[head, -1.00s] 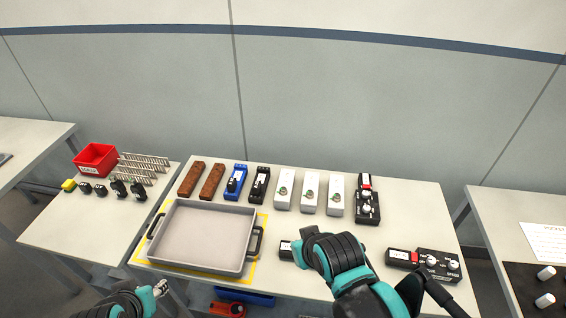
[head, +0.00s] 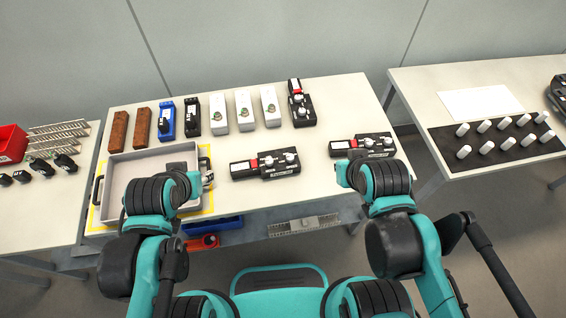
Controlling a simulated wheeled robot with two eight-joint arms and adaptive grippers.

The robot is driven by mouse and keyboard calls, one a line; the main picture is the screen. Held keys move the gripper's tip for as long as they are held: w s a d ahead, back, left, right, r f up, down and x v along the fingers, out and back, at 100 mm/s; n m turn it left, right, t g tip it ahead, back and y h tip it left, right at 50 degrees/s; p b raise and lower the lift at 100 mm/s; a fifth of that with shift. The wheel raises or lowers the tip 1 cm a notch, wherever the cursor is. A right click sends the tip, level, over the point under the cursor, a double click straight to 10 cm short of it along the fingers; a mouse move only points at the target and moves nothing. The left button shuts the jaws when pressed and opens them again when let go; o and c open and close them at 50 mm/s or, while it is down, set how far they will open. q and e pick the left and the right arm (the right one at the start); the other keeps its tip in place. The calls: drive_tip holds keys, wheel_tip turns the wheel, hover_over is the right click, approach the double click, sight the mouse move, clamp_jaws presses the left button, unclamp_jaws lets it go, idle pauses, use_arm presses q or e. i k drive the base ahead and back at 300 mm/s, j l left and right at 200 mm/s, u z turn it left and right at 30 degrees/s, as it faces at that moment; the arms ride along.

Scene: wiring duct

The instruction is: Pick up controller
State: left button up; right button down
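Several black controllers with white knobs and a red part lie on the middle table. One stands lengthwise at the back right (head: 301,103). A second controller (head: 265,163) lies in the front middle, clear of both grippers. A third controller (head: 364,145) lies near the right edge. My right gripper (head: 345,173) is at the near side of this third controller; its fingers are mostly hidden by my arm, and contact cannot be told. My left gripper (head: 206,181) is over the right side of the grey tray (head: 126,172), its fingers unclear.
Brown blocks (head: 118,131), a blue device (head: 166,120), a black device (head: 192,117) and white devices (head: 245,112) line the back. A side table (head: 420,85) at right holds white pegs on a dark mat (head: 440,141). The table middle is mostly clear.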

sight(243, 169)
drive_tip(key=j+z, duration=0.25)
drive_tip(key=z, duration=0.2)
drive_tip(key=j+z, duration=0.3)
drive_tip(key=z, duration=0.2)
drive_tip(key=i+j, duration=0.05)
